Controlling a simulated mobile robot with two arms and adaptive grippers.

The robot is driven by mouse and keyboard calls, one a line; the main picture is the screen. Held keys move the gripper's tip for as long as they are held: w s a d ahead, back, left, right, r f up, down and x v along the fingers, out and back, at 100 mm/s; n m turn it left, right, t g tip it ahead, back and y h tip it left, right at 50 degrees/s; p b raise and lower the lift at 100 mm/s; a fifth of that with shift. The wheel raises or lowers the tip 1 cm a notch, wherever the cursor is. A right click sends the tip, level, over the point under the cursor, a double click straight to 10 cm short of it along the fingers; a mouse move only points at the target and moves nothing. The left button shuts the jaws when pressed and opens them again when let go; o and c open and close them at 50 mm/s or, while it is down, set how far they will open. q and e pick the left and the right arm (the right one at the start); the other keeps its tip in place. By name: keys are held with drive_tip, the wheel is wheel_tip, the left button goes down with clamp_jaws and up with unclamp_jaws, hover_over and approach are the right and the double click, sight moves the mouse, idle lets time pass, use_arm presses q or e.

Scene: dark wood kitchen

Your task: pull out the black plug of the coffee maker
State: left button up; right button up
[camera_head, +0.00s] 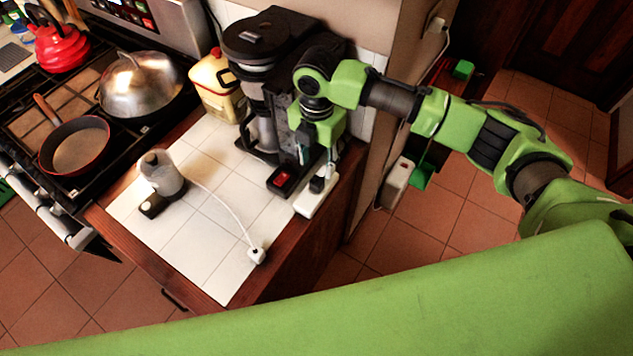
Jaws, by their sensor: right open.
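The black coffee maker (262,45) stands at the back of the white-tiled counter, with a red switch (284,178) on its base. A white power strip (311,206) lies to the right of that base, near the counter's right edge. A small dark shape, seemingly the black plug (317,185), sits on the strip. My right gripper (319,165) points down just above the plug, open, with its fingers close around or beside it; I cannot tell which. The gripper partly hides the plug and the strip's far end. My left gripper is not in view.
A small appliance (161,173) with a clear top stands on the counter's left. Its white cord ends in a loose white plug (257,255) near the front edge. A yellow container (214,85) stands left of the coffee maker. The counter's front middle is clear.

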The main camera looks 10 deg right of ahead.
sight(317, 180)
drive_tip(key=shift+f, duration=0.1)
wheel_tip(317, 180, down, 6)
drive_tip(key=b, duration=0.6)
drive_tip(key=shift+f, duration=1.45)
drive_tip(key=shift+p, duration=0.6)
